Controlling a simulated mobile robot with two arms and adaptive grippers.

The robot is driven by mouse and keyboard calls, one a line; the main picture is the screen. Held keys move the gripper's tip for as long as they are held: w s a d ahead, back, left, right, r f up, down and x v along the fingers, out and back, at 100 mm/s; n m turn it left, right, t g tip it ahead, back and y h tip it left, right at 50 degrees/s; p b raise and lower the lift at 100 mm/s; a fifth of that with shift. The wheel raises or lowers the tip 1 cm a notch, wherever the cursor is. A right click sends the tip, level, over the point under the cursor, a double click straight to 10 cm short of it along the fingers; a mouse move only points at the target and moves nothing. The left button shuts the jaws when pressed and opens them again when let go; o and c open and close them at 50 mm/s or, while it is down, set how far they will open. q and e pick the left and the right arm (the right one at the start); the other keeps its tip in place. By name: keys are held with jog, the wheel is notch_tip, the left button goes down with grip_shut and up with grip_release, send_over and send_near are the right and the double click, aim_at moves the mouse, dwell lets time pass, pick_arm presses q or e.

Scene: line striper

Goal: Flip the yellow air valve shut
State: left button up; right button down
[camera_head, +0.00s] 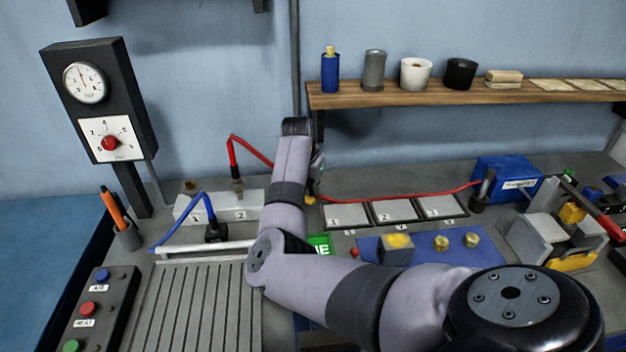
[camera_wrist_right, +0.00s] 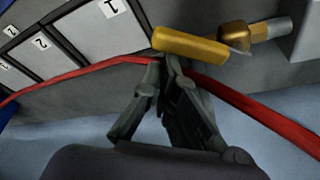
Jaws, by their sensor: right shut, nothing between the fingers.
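The yellow air valve shows best in the right wrist view, with its yellow lever handle (camera_wrist_right: 190,46) beside a brass body (camera_wrist_right: 238,36) joined to a silver fitting. In the head view only a small yellow bit (camera_head: 310,200) shows beside my right arm, which hides most of that spot. My right gripper (camera_wrist_right: 168,64) is shut and empty. Its fingertips are right at the handle's edge, near its free end; I cannot tell if they touch. In the head view the gripper is mostly hidden behind my wrist. My left gripper is not in view.
A red hose (camera_head: 400,197) runs along the back of the bench, close to the fingers in the wrist view (camera_wrist_right: 250,104). Numbered plates (camera_head: 347,215) lie to the right. A wooden shelf (camera_head: 450,97) overhangs the back. A gauge post (camera_head: 100,95) stands left.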

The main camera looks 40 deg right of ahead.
aim_at(311, 198)
jog(key=a+m+g, duration=0.1)
jog(key=m, duration=0.1)
jog(key=s+a+m, duration=0.1)
jog(key=a+m, duration=0.1)
jog(key=m, duration=0.1)
jog(key=shift+g, duration=0.4)
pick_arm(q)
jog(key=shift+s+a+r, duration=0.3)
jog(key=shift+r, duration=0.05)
pick_arm(e)
jog(key=shift+a+m+g, duration=0.5)
jog(key=shift+a+m, duration=1.3)
jog(key=shift+a, duration=0.3)
pick_arm(q)
jog(key=shift+p, duration=0.3)
pick_arm(e)
jog(key=shift+r, duration=0.1)
